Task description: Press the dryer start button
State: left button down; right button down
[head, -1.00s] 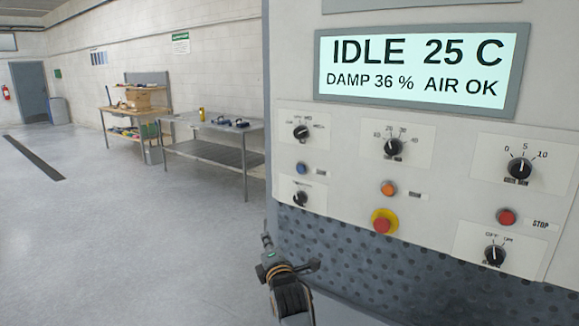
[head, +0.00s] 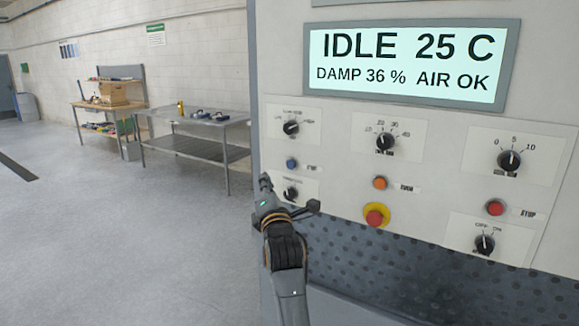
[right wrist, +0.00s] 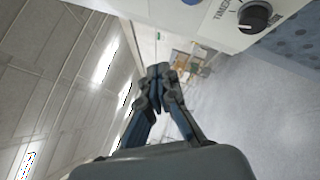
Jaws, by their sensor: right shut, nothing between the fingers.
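The dryer's control panel (head: 340,205) fills the right of the head view. A blue button (head: 292,164) sits at its left, between two dark knobs, and an orange button (head: 380,183) sits right of it. Their small labels are too blurred to read surely. A red button (head: 495,208) is marked STOP. My right gripper (head: 266,181) is shut and empty, to the left of and slightly below the blue button, seemingly apart from the panel. In the right wrist view its closed fingertips (right wrist: 156,72) point away from the camera; the blue button (right wrist: 192,2) is cut by the top edge.
The display (head: 405,62) reads IDLE 25 C, DAMP 36 %, AIR OK. A red mushroom button on yellow (head: 376,215) and several knobs, including the timer knob (right wrist: 254,15), crowd the panel. A metal table (head: 205,118) and wooden bench (head: 105,104) stand behind. Floor at left is clear.

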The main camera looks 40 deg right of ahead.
aim_at(291, 164)
jog(key=shift+w+d+b, duration=0.25)
jog(key=shift+w+d, duration=0.3)
jog(key=shift+d, duration=0.75)
jog(key=shift+w+d+b, duration=0.25)
jog(key=shift+w+d, duration=0.25)
jog(key=shift+d, duration=0.85)
jog(key=shift+w+d+b, duration=0.25)
jog(key=shift+w+d, duration=0.3)
jog(key=shift+d, duration=0.75)
jog(key=shift+w+d, duration=0.1)
jog(key=shift+d, duration=0.05)
jog(key=shift+w+d, duration=0.1)
jog(key=shift+d, duration=0.15)
jog(key=shift+w+d, duration=0.2)
jog(key=shift+d, duration=0.25)
jog(key=shift+a+r+p, duration=0.1)
jog(key=shift+a+p, duration=0.1)
jog(key=shift+p, duration=0.1)
jog(key=shift+s+a, duration=0.4)
jog(key=shift+a, duration=0.25)
